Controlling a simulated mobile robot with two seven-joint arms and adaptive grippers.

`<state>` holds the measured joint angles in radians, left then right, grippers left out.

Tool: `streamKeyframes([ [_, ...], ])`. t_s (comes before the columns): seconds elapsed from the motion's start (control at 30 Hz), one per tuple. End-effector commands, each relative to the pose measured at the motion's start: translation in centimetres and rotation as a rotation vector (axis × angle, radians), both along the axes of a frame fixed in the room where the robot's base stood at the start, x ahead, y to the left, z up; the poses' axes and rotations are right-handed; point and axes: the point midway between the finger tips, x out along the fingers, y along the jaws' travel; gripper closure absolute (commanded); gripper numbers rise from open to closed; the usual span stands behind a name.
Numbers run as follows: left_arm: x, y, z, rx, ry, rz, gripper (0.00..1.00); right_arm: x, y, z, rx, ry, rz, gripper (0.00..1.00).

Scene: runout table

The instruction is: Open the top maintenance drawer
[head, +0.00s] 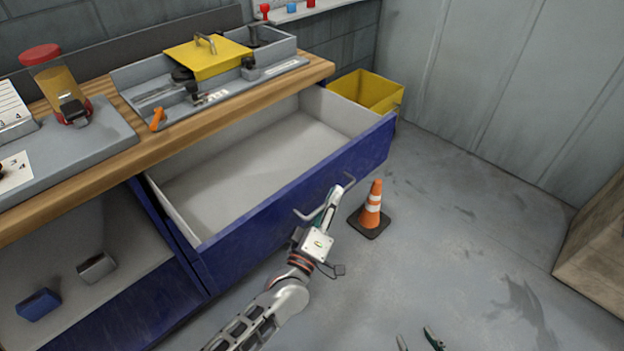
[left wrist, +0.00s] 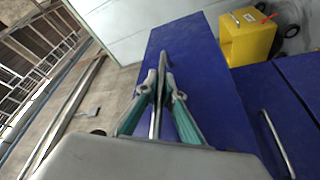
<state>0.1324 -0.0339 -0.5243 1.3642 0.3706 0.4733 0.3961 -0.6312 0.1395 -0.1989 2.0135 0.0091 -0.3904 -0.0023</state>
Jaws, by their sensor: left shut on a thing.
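The top drawer (head: 270,222) has a blue front and stands pulled far out from under the wooden worktop. Its pale inside is empty. My left gripper (head: 336,192) is shut on the drawer's metal bar handle (head: 304,216), near the middle of the front. In the left wrist view, the two fingers (left wrist: 160,88) close around the handle (left wrist: 162,62) in front of the blue panel (left wrist: 188,60). The fingertips of my right gripper (head: 418,341) show at the bottom edge, apart and empty over the floor.
An orange cone (head: 371,208) stands on the floor close to the drawer front. A yellow bin (head: 368,90) is beyond the drawer's far end. The worktop (head: 75,165) holds a grey tray (head: 140,75) and a dispenser (head: 55,85).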

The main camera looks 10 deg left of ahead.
Motion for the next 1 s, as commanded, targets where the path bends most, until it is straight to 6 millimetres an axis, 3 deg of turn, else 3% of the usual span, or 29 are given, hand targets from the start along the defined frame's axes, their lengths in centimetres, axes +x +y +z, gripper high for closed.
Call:
streamKeyframes([
  [0.23, -1.9, -2.4, 0.0, -0.001, 0.001, 0.001, 1.00, 0.1, 0.1, 0.4, 0.004, -0.003, 0.000, 0.60],
  [0.7, -2.3, -2.8, -0.1, 0.000, 0.001, 0.001, 1.00, 0.0, 0.2, 0.4, 0.006, -0.001, 0.001, 0.60],
  [0.73, -2.3, -2.8, -0.1, 0.000, 0.002, 0.001, 0.87, 0.0, 0.2, 0.3, 0.006, -0.001, 0.001, 0.60],
  [0.8, -2.3, -2.8, -0.1, 0.000, 0.001, 0.001, 0.75, -0.1, 0.2, 0.3, 0.006, 0.000, 0.001, 0.60],
  [1.0, -2.3, -2.9, -0.1, 0.000, 0.001, 0.001, 0.75, -0.1, 0.2, 0.3, 0.006, 0.000, 0.002, 0.60],
])
